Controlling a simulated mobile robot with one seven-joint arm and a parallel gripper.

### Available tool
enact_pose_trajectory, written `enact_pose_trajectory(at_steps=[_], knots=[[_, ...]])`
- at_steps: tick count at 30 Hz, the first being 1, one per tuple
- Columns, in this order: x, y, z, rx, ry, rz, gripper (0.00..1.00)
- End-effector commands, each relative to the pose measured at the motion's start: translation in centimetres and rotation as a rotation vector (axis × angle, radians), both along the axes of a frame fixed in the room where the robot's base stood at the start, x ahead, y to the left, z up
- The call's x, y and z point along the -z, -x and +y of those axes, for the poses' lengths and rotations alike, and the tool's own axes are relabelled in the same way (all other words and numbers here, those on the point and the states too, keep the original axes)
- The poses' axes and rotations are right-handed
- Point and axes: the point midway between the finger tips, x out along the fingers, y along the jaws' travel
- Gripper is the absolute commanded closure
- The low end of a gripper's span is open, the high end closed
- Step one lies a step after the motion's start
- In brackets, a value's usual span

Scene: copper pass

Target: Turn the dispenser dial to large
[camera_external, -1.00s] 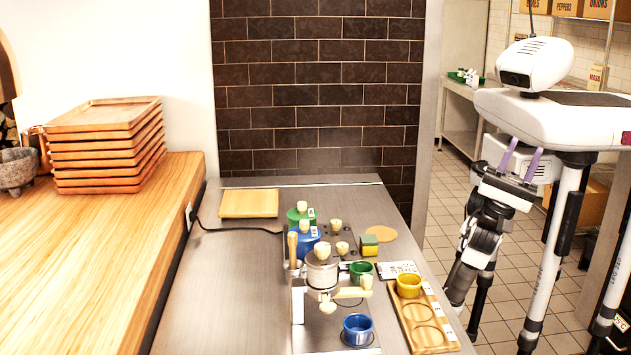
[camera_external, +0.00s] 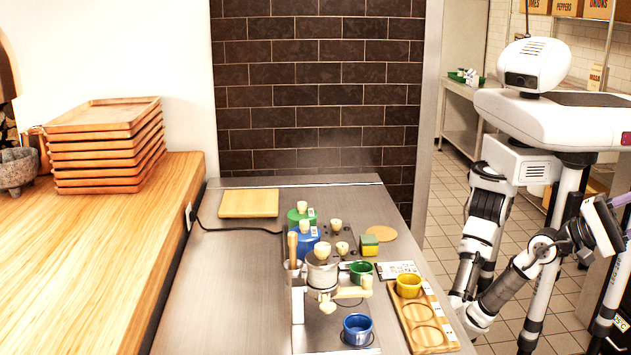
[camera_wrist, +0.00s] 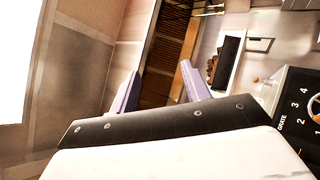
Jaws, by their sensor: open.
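A metal dispenser-like machine (camera_external: 322,273) with cream knobs and a side handle stands on the steel counter. Cream knobs (camera_external: 342,248) show on it and just behind it; I cannot tell which is the dial or read its setting. My gripper (camera_wrist: 160,82) is open and empty, its two purple fingers apart in the wrist view. In the external view it is at the right edge, well away from the counter and touching nothing I can see. The machine is not recognisable in the tilted wrist view.
Green (camera_external: 298,217) and blue (camera_external: 302,244) canisters stand behind the machine. A blue cup (camera_external: 357,329) and green cup (camera_external: 360,271) are near it. A yellow cup (camera_external: 409,285) sits on a wooden holder (camera_external: 428,337). A black numbered panel (camera_wrist: 298,110) shows in the wrist view.

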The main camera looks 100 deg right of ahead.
Motion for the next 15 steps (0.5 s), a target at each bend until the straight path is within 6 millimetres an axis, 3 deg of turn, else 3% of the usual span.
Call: enact_pose_trajectory(at_steps=[1,6,9,12,15], knots=[[0.6,2.9,0.7,-0.051,0.029,-0.079,0.53],[4.5,12.8,3.7,-0.323,0.303,-0.32,0.53],[7.7,17.5,4.7,-0.473,0.531,-0.437,0.53],[10.8,20.6,4.9,-0.579,0.744,-0.544,0.53],[13.3,22.5,4.7,-0.646,0.927,-0.632,0.53]])
